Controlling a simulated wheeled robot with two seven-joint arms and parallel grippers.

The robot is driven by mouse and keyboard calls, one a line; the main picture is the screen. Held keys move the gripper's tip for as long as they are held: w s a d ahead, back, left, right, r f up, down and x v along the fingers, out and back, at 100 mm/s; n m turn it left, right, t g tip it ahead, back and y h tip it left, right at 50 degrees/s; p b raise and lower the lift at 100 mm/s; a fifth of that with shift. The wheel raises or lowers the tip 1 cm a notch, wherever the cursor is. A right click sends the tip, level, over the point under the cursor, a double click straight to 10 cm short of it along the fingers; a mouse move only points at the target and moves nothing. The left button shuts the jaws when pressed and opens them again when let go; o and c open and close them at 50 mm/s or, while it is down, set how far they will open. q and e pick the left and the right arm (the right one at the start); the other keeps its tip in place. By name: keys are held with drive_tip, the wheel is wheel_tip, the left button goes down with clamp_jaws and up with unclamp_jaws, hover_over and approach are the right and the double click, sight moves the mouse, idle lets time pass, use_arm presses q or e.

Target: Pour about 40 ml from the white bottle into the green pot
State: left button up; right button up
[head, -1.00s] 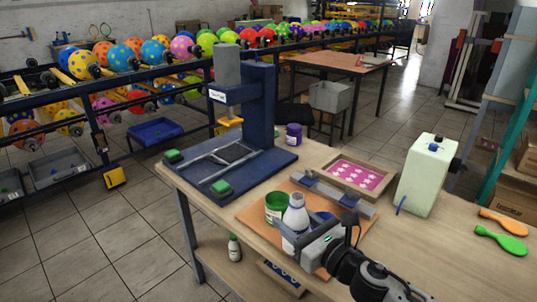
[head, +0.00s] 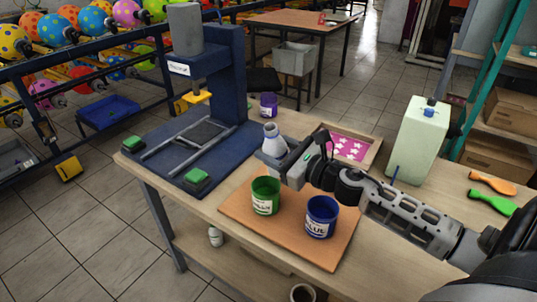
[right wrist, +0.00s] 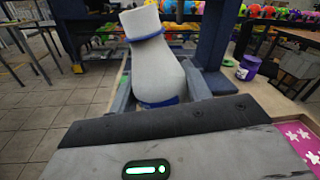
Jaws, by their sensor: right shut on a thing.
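The white bottle (head: 271,137), with a blue band at its neck, is held up in my right gripper (head: 276,160). The bottle leans slightly to the left and also shows in the right wrist view (right wrist: 155,65). My right gripper is shut around its lower body. The green pot (head: 265,198) stands open on the orange-brown board (head: 285,245), below the bottle in the head view. The bottle's mouth is not tipped over the pot, and no stream shows. The level inside the pot cannot be told. My left gripper is not in view.
A blue pot (head: 321,218) stands right of the green pot on the board. The dark blue press (head: 190,150) stands to the left. A purple pot (head: 268,105), a tray with a pink star sheet (head: 350,146) and a pale green container (head: 416,140) are farther back.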

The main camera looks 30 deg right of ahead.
drive_tip(key=shift+w+d+f+n+b, duration=0.15)
drive_tip(key=shift+d+n+b, duration=0.3)
drive_tip(key=shift+n, duration=0.45)
drive_tip(key=n+b, duration=0.1)
drive_tip(key=d+f+n+b, duration=0.1)
drive_tip(key=n, duration=0.1)
drive_tip(key=shift+w+d+n+b, duration=0.2)
drive_tip(key=shift+d+n+b, duration=0.1)
drive_tip(key=shift+b, duration=0.1)
drive_tip(key=shift+w+d+r+n, duration=0.1)
drive_tip(key=shift+d+r+n, duration=0.1)
drive_tip(key=shift+n, duration=0.4)
drive_tip(key=shift+r, duration=0.1)
drive_tip(key=shift+n+b, duration=0.3)
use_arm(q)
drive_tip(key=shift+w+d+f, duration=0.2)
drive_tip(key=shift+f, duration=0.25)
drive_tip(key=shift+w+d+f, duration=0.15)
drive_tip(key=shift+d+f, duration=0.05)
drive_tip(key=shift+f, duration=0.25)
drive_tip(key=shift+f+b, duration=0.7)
use_arm(e)
drive_tip(key=shift+d+f+n, duration=0.2)
drive_tip(key=shift+f+n, duration=0.15)
drive_tip(key=shift+n, duration=0.25)
